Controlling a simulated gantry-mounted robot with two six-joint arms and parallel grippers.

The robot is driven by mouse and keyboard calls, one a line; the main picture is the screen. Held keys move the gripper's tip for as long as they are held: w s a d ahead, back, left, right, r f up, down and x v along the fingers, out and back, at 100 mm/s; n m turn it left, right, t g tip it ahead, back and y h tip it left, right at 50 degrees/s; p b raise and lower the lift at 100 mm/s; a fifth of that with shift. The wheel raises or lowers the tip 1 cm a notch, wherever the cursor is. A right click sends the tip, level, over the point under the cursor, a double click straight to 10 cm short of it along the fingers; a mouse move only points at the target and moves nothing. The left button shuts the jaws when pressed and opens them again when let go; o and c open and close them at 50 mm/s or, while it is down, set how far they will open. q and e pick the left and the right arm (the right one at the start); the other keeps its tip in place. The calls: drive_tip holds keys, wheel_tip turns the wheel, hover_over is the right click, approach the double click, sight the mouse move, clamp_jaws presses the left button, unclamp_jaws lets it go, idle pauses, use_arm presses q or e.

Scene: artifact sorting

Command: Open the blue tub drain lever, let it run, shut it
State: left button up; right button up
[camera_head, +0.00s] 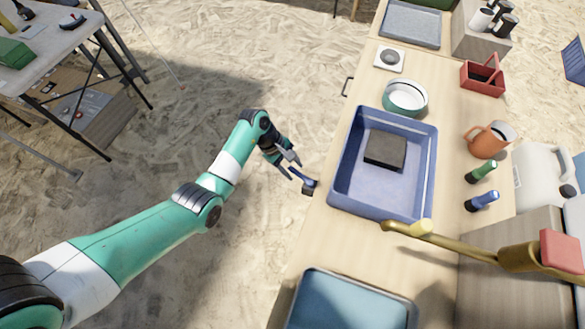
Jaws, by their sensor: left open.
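The blue tub (427,165) stands on the wooden bench top, with a dark square block (385,150) lying inside it. A small blue drain lever (303,178) sticks out to the left from a dark fitting (310,188) at the bench's left edge, beside the tub. My left gripper (289,169) is open, just up and left of the lever, with its fingertips close to it. I cannot tell whether they touch. My right gripper is not in view.
A brass tap (440,238) reaches over the tub's near right corner. A teal bowl (405,97), an orange mug (488,139) and a red caddy (483,76) stand around the tub. A blue-grey tray (350,303) lies nearer. Sand left of the bench is open.

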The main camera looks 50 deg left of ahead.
use_arm(q)
clamp_jaws()
idle(1.3)
